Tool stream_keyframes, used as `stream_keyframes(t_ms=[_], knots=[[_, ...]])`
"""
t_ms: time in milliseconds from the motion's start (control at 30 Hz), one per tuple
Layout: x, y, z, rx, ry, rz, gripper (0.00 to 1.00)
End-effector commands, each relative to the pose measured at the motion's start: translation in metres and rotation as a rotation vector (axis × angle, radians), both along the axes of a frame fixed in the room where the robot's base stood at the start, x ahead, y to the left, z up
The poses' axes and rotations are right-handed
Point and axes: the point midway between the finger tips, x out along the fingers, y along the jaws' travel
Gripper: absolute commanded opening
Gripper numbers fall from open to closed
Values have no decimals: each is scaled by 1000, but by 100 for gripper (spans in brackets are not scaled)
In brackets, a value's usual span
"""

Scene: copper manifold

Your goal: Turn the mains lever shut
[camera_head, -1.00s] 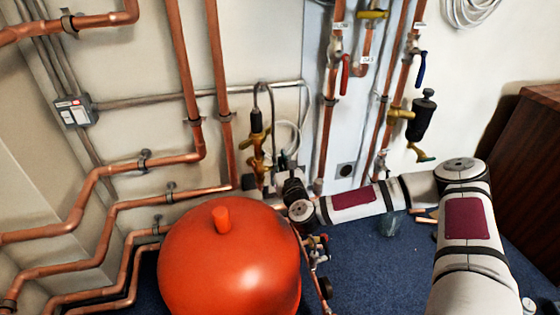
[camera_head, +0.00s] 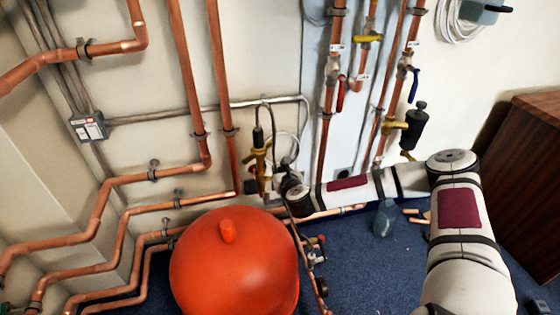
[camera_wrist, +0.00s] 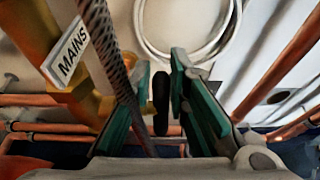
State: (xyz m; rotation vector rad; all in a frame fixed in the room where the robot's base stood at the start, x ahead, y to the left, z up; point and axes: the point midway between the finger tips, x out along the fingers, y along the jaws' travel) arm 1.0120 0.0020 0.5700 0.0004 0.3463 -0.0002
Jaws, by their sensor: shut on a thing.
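The brass mains valve (camera_head: 259,162) stands low on the wall behind the orange vessel. In the wrist view its brass body (camera_wrist: 92,104) fills the left, with a white tag (camera_wrist: 72,52) reading MAINS. My gripper (camera_wrist: 159,92), with green-padded fingers, is at the valve's right side. A dark, narrow lever (camera_wrist: 161,102) seen end-on stands between the fingers, and the gripper is shut on it. The lever's joint to the valve is hidden. In the head view my gripper (camera_head: 282,178) is small and dark beside the valve, and its fingers cannot be made out.
A braided hose (camera_wrist: 112,60) runs close past the left finger. The orange vessel (camera_head: 235,265) stands just in front of my wrist. Copper pipes with a red lever (camera_head: 341,95) and a blue lever (camera_head: 414,84) rise to the right. A clear jar (camera_head: 385,218) stands on the blue floor.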

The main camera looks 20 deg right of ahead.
Motion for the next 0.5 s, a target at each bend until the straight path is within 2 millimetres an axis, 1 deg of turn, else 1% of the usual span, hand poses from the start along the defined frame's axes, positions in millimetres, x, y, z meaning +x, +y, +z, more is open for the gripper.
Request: stream_keyframes(t_ms=[33,500], knots=[[0,0,6,0,34,0,0],[7,0,1,-3,343,1,0]])
